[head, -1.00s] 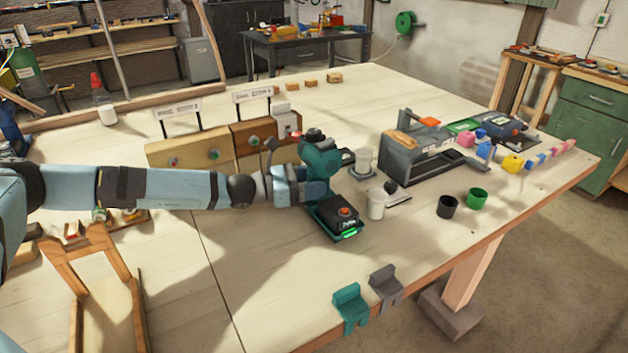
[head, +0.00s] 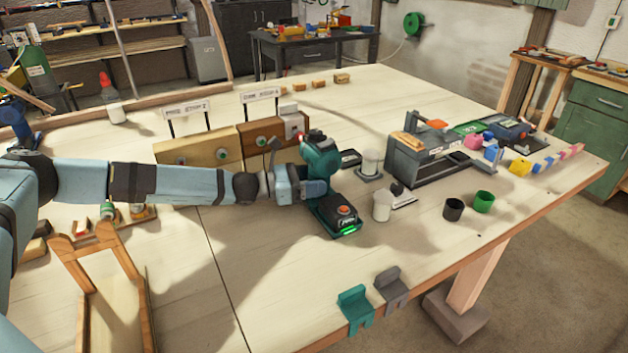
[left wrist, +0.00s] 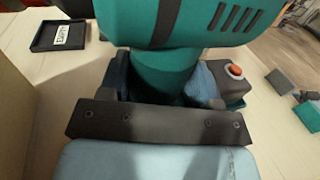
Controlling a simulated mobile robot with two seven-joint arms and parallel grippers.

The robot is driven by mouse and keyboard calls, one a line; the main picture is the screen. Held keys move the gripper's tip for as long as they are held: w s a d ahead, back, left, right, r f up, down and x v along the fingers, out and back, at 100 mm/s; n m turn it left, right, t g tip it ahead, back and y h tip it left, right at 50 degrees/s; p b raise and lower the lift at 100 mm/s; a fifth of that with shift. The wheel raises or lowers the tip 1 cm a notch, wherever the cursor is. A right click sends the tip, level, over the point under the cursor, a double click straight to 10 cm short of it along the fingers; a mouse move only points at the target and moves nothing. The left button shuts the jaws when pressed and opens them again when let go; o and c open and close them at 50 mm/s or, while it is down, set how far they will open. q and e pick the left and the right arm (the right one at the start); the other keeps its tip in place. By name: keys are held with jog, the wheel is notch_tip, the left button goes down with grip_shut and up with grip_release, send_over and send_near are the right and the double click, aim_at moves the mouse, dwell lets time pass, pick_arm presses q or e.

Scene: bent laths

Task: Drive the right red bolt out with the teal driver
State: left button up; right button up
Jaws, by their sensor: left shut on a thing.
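My left gripper (head: 312,190) is shut on the teal driver (head: 321,158) and holds it upright over the table, its battery foot (head: 340,221) with a green light at the bottom. In the left wrist view the driver's teal grip (left wrist: 165,75) stands between the fingers. The driver's head is beside the right end of the dark brown board (head: 258,144). A small red spot (head: 300,137) shows by the driver's nose; I cannot tell whether it is a bolt or touches the driver. The pale board (head: 200,150) stands to the left. My right gripper is out of view.
A grey tool caddy (head: 425,165), a white cup (head: 382,206), a black cup (head: 453,209) and a green cup (head: 484,201) stand to the right. Teal (head: 355,308) and grey (head: 392,288) brackets sit at the front edge.

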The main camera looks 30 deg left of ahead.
pick_arm(q)
jog(key=shift+w+a+r+p, duration=0.2)
jog(key=shift+w+a+p, duration=0.4)
jog(key=shift+a, duration=0.25)
dwell(2.4)
dwell(1.1)
jog(key=shift+a+r, duration=0.1)
jog(key=shift+r, duration=0.15)
dwell(1.7)
jog(key=shift+p, duration=0.3)
jog(key=shift+s+d+f, duration=0.1)
jog(key=shift+s+d, duration=0.25)
jog(key=shift+d, duration=0.3)
jog(key=shift+s+d+p, duration=0.3)
jog(key=shift+s+d, duration=0.25)
jog(key=shift+d, duration=0.35)
jog(key=shift+f, duration=0.1)
